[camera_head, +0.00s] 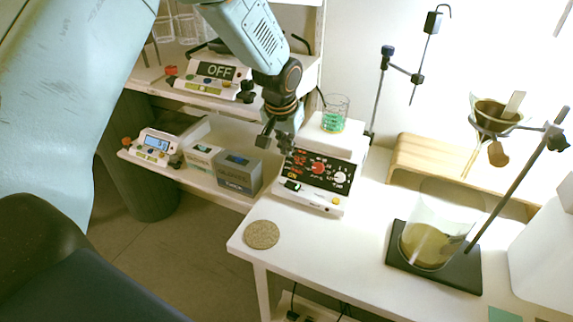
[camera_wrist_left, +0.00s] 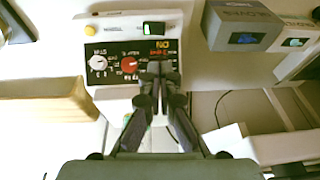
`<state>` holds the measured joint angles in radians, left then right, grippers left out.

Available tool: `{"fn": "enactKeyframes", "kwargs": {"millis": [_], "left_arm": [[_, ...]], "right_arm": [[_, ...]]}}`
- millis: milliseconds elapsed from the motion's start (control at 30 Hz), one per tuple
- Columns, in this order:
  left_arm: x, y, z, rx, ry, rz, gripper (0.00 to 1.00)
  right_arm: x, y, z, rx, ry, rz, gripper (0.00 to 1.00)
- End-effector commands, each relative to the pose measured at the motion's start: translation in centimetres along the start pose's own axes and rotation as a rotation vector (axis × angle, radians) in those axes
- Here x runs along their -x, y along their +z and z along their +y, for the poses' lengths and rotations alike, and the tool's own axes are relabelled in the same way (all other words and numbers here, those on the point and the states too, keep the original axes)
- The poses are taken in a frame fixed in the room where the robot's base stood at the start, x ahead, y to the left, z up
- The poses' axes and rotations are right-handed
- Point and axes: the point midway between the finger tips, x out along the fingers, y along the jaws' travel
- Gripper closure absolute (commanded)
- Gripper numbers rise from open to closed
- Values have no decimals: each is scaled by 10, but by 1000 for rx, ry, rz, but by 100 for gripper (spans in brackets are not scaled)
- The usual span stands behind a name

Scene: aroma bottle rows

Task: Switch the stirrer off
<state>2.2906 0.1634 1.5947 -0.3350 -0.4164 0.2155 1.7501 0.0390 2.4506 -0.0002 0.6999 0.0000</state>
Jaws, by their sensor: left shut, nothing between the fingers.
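The stirrer (camera_head: 349,152) is a white box with a black front panel on the white table. The panel carries a red knob, a white knob and red digits. A glass beaker with green liquid (camera_head: 333,118) stands on its top. Below the panel, the rocker switch (camera_head: 292,186) has a green-lit face; it shows in the left wrist view (camera_wrist_left: 153,28) beside a yellow "ON" label. My left gripper (camera_head: 275,144) is shut and empty. In the left wrist view, its fingertips (camera_wrist_left: 160,68) overlap the panel near the red knob, apart from the switch. My right gripper is out of view.
A dark box (camera_head: 238,174) and a meter (camera_head: 157,146) stand on the lower shelf at left. An "OFF" scale (camera_head: 213,78) is on the shelf above. A round cork mat (camera_head: 262,235) lies front left. A stand base (camera_head: 434,271) with a beaker is at right.

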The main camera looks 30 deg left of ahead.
Motion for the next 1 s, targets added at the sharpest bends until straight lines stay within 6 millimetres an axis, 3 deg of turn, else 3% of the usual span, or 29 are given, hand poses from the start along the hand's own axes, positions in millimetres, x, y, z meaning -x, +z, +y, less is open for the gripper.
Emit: {"fn": "enactKeyframes", "kwargs": {"millis": [600, 800, 1000], "left_arm": [[-110, 2, 1, -2, 0, -2, 100], [-129, 7, -1, -1, 0, 0, 100], [-133, 8, -2, -1, 0, 1, 100]], "right_arm": [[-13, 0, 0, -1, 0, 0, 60], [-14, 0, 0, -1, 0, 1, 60], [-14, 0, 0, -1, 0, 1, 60]]}}
